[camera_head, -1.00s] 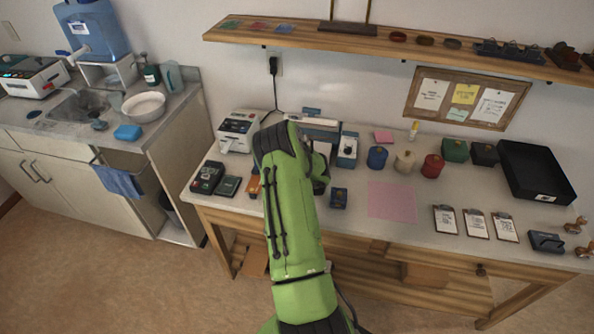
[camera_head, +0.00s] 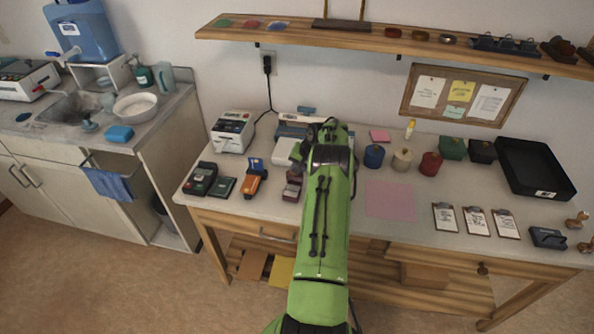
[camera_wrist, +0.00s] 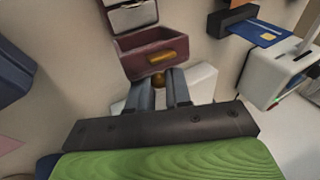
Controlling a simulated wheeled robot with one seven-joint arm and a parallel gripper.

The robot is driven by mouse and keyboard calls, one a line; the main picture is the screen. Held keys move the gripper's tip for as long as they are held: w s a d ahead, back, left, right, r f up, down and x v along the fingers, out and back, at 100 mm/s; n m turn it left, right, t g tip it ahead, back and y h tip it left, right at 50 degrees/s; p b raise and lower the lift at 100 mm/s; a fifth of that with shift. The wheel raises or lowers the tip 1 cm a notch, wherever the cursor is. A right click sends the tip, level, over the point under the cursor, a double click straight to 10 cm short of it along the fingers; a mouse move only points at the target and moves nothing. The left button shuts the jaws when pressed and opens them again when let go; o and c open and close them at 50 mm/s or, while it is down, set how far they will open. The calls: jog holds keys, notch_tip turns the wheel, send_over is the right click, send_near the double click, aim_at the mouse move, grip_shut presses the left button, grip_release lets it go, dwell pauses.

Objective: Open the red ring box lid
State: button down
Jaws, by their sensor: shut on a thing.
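The red ring box (camera_wrist: 135,57) is straight ahead of my fingertips in the wrist view. It is dark red, with a gold piece on its face and a small round gold knob below that. My gripper (camera_wrist: 158,88) is shut on the knob, its two grey fingers on either side. A pale-lined part with a dark rim (camera_wrist: 131,15) shows just beyond the red part; I cannot tell if it belongs to the same box. In the head view the red box (camera_head: 292,188) sits left of my arm, and my fingertips are hidden.
An orange card reader (camera_head: 251,185) and dark terminals (camera_head: 204,179) stand to the left. Blue (camera_head: 374,156), cream (camera_head: 402,160) and red (camera_head: 431,163) pots stand to the right, behind a pink mat (camera_head: 390,199). The mat's surface is clear.

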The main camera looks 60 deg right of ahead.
jog(key=shift+f, duration=0.2)
dwell(0.4)
jog(key=c, duration=1.2)
grip_release()
jog(key=shift+o, duration=0.2)
jog(key=shift+r, duration=0.15)
jog(key=p+v, duration=0.1)
jog(key=v, duration=1.4)
jog(key=shift+d+r+p, duration=0.2)
jog(key=shift+r+p, duration=0.1)
jog(key=shift+p, duration=0.05)
jog(key=shift+s, duration=0.1)
